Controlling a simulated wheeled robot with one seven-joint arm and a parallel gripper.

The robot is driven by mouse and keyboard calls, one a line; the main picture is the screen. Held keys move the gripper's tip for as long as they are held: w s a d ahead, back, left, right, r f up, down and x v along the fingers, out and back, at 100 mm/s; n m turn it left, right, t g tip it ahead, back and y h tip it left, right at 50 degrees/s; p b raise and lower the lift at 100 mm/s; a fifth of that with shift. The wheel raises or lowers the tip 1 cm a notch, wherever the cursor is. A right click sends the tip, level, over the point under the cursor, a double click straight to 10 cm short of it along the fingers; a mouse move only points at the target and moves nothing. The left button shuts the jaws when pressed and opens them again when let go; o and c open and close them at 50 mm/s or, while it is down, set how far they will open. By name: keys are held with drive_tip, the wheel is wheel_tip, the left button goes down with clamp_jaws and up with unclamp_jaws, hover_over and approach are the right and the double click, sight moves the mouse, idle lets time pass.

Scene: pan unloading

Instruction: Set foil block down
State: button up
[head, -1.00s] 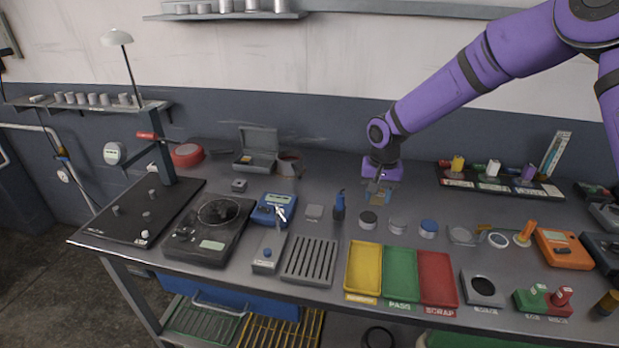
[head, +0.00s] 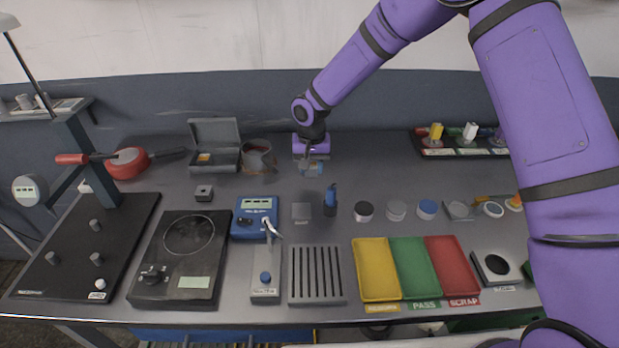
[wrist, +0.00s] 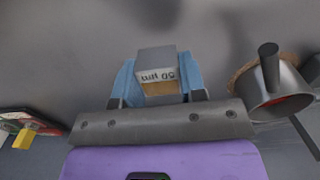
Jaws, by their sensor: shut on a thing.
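The foil block (wrist: 156,62) is a small grey block with a "50 µm" label and a tan band. It sits between the blue pads of my gripper (wrist: 157,82) in the wrist view, and the jaws are shut on it. In the head view my gripper (head: 311,170) points down over the back middle of the bench (head: 370,180), right of the grey pot. The block is too small there to make out clearly, and I cannot tell how high it is above the bench.
Left of my gripper are the grey pot (head: 258,157), an open grey case (head: 215,150) and a red pan (head: 128,163). A blue-handled tool (head: 330,200) stands in front. Yellow, green and red trays (head: 461,265) line the front. Bare bench lies right of my gripper.

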sight(312, 185)
drive_tip(key=shift+f, duration=2.1)
drive_tip(key=shift+f, duration=0.1)
drive_tip(key=o, duration=0.9)
drive_tip(key=shift+d, duration=0.1)
drive_tip(key=shift+o, duration=0.2)
wheel_tip(312, 185, up, 12)
drive_tip(key=shift+r, duration=0.1)
